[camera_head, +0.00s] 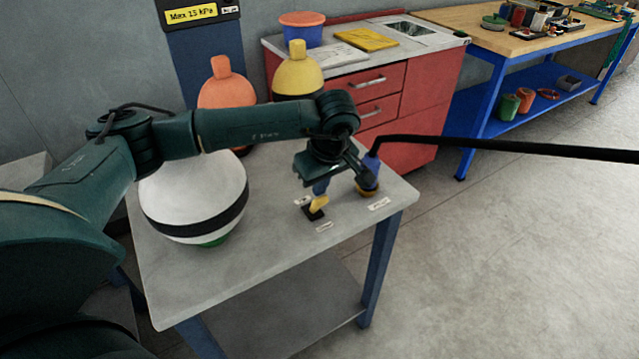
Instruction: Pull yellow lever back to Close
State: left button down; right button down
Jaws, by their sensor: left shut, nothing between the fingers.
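The small yellow lever (319,203) sits over a black base (313,214) near the front right part of the grey table (270,255). Small white labels lie around it, too small to read. My left gripper (322,188) comes down from above, shut and empty, its tips right at the lever's upper end. I cannot tell whether they touch it. The gripper partly hides the lever's far side. My right gripper is not in view.
A blue fitting (369,175) with a black hose (500,146) stands right of the lever. A white ball float (195,190) with a black band stands left, under my arm. Orange (226,92) and yellow (298,76) floats are behind. Red drawers (420,95) stand beyond.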

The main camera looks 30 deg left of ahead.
pick_arm(q)
jog(key=shift+s+d+f, duration=0.4)
jog(key=shift+s+d, duration=0.05)
jog(key=shift+d, duration=0.3)
jog(key=w+a+v, duration=0.1)
jog(key=w+v, duration=0.1)
jog(key=v, duration=1.1)
jog(key=shift+s+a+r+b, duration=0.25)
jog(key=shift+s+r+b, duration=0.2)
jog(key=shift+s+r, duration=0.1)
